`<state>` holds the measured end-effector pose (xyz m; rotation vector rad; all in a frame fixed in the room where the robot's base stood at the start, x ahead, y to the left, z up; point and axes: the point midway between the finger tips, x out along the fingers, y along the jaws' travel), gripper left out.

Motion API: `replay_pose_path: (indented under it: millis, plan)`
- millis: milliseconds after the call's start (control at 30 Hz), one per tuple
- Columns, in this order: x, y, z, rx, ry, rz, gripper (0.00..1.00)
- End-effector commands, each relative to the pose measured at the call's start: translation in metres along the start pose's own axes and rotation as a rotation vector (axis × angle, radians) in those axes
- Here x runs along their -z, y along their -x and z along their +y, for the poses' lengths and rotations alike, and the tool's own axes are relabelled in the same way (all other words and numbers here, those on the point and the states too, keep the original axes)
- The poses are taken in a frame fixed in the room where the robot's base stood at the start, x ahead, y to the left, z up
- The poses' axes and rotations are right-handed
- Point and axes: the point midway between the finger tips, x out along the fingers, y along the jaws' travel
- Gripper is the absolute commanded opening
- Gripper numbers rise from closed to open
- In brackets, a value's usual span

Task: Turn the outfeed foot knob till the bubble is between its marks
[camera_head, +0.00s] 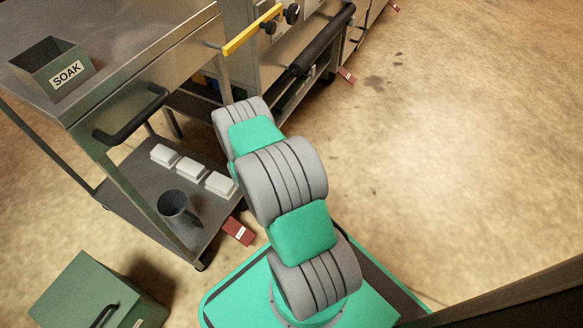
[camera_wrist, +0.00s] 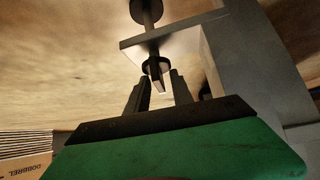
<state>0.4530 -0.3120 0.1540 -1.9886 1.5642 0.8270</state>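In the wrist view a small dark round knob (camera_wrist: 154,66) with a pale tapered piece hangs under a flat metal plate (camera_wrist: 176,38), which joins a grey post (camera_wrist: 243,70). I take it for the outfeed foot knob, but cannot be sure. My gripper (camera_wrist: 159,82) has its two dark fingers apart, one on each side of the tapered piece, with light showing between. I cannot tell whether a finger touches it. In the head view my arm hides the gripper and this foot. I cannot make out a bubble or its marks in either view.
A steel cart carries a SOAK bin (camera_head: 52,70); its lower shelf (camera_head: 150,207) holds white blocks and a dark mug (camera_head: 177,207). A green box (camera_head: 85,298) stands front left. The machine has a yellow bar (camera_head: 252,29) and dark handle (camera_head: 322,40). Floor at right is clear.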

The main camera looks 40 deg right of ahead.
Motion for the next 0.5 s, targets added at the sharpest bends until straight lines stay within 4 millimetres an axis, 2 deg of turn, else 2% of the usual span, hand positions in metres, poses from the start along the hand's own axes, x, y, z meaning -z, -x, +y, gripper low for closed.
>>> replay_pose_path:
  millis: [267,367,500]
  plan:
    - [0.002,0.002,0.0,0.0,0.0,0.002,0.31]
    - [0.004,0.014,-0.001,0.001,0.002,0.002,0.31]
    - [0.005,0.045,-0.002,0.003,0.004,0.002,0.31]
